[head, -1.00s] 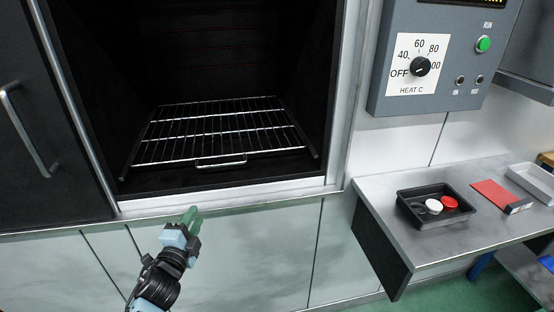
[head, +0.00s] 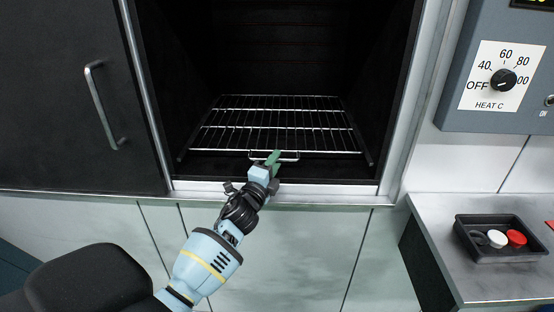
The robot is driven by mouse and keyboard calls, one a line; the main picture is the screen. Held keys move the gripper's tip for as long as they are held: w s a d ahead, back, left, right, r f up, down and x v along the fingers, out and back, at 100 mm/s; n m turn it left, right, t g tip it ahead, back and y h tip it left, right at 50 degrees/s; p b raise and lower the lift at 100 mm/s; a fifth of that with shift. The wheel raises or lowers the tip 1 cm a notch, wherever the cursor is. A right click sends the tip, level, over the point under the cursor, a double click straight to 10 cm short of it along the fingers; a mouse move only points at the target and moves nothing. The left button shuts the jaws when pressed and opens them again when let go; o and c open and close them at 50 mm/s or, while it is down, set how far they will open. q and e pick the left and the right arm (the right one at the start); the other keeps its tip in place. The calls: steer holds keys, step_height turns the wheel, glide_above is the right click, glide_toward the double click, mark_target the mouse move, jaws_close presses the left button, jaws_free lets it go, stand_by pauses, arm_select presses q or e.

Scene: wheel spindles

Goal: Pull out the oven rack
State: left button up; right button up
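The oven rack (head: 280,121), a silver wire grid, lies inside the open dark oven. Its front has a small wire loop handle (head: 289,157). My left gripper (head: 273,158) has green fingertips and is at the left-middle part of the handle, overlapping it in the view. I cannot tell whether the fingers are closed around the wire or only in front of it. My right gripper is not in view.
The oven's metal front sill (head: 330,194) runs below the rack. A dark door (head: 60,100) with a handle is at the left. At the right, a control box (head: 460,100) hangs above a metal table with a black tray (head: 513,254) of small discs.

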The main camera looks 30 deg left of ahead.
arm_select(q)
steer(key=shift+x, duration=0.9)
jaws_close()
